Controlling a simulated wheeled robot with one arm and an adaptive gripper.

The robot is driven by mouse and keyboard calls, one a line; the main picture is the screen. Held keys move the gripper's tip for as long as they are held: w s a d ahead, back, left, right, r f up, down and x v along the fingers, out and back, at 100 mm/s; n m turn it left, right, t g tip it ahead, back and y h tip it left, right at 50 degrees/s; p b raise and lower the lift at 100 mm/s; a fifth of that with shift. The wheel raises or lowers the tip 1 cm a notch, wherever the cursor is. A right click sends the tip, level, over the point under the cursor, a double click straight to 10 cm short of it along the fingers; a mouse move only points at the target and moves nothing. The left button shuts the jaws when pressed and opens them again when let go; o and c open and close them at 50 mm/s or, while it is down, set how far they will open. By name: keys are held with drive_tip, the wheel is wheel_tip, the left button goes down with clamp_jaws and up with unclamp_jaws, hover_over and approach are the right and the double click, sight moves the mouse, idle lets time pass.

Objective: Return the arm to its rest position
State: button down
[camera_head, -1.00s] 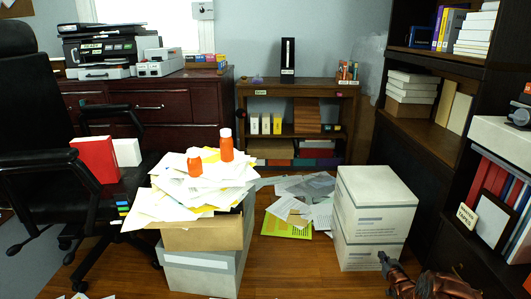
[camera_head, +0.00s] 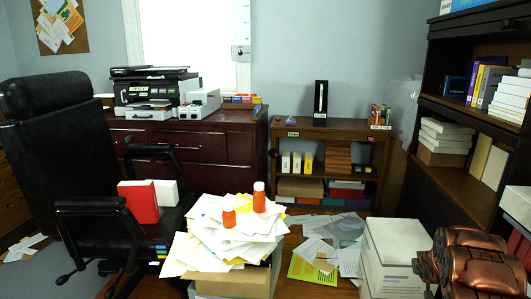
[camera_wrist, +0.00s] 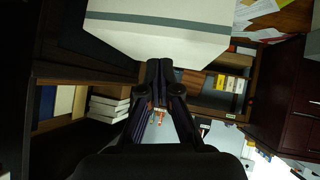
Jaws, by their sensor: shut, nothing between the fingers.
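My gripper (camera_wrist: 159,68) shows in the wrist view, its two dark fingers together with nothing between them. In that view a white box with a grey stripe (camera_wrist: 160,20) lies just beyond the fingertips; I cannot tell whether they touch. In the head view my copper-coloured arm (camera_head: 470,262) is at the lower right, beside the white boxes (camera_head: 392,250).
A paper-topped box (camera_head: 225,283) with two orange bottles stands in the centre foreground. A black chair (camera_head: 50,110) is at left. A dark bookshelf (camera_head: 428,195) stands close to my arm at right. A low shelf (camera_head: 340,210) is behind.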

drive_tip(key=s+a+r+g+p, duration=0.2)
drive_tip(key=s+a+r+p, duration=0.4)
drive_tip(key=r, duration=0.5)
drive_tip(key=s+a+r+g+y+p, duration=0.15)
drive_tip(key=s+a+r+p, duration=0.25)
drive_tip(key=s+a+r, duration=0.45)
drive_tip(key=s+a+r+g+h+p, duration=0.15)
drive_tip(key=s+a+r+p, duration=0.35)
drive_tip(key=r, duration=0.7)
drive_tip(key=s+a+r+g+y+p, duration=0.1)
drive_tip(key=s+a+r+p, duration=0.4)
drive_tip(key=s, duration=0.6)
drive_tip(key=s+a+r+n+g+y+p, duration=0.1)
drive_tip(key=s+a+r+g+p, duration=0.2)
drive_tip(key=s, duration=0.8)
drive_tip(key=s+a+r+g+y+p, duration=0.2)
drive_tip(key=s+a+r+p, duration=0.5)
drive_tip(key=s+a+r, duration=0.2)
drive_tip(key=s+r, duration=0.2)
drive_tip(key=s, duration=0.1)
drive_tip(key=shift+a+n, duration=0.3)
drive_tip(key=shift+d, duration=0.1)
